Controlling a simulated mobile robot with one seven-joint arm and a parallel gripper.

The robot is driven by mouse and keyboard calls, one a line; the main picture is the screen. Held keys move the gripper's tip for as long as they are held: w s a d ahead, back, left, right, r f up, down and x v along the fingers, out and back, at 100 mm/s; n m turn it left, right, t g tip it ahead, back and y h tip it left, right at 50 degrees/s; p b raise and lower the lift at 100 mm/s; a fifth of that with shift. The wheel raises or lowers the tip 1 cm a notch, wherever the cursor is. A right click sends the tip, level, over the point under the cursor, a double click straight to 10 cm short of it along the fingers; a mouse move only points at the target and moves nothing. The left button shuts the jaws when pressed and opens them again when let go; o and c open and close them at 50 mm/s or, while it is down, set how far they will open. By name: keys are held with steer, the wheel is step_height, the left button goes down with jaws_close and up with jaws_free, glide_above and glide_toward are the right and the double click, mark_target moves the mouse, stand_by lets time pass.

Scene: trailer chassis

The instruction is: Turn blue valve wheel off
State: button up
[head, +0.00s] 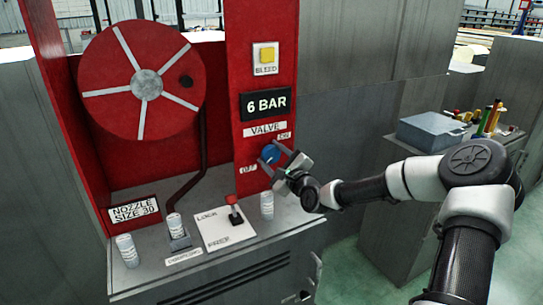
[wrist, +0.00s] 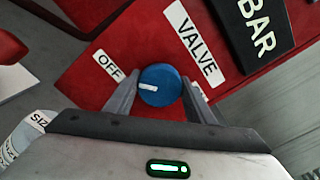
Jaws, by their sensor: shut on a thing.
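The blue valve wheel (head: 269,153) is a small round knob on the red panel below the VALVE label (head: 265,128). In the wrist view the wheel (wrist: 163,84) shows a white pointer mark on its left part, on the side towards the OFF label (wrist: 108,65). The ON label (head: 283,136) is at the wheel's upper right in the head view and mostly hidden by a finger in the wrist view. My gripper (head: 271,161) is shut on the wheel, with one finger on either side; it also shows in the wrist view (wrist: 159,96).
A yellow BLEED button (head: 266,57) and a 6 BAR sign (head: 267,104) are above. A red-handled LOCK/PREP lever (head: 234,210) and white canisters (head: 267,204) stand on the ledge below. A red hose reel (head: 120,85) is left. A grey box (head: 430,131) sits right.

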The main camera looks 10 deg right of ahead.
steer(key=o, duration=1)
steer(key=shift+o, duration=0.2)
steer(key=shift+s, duration=0.1)
steer(key=v, duration=1.7)
steer(key=shift+s, duration=0.15)
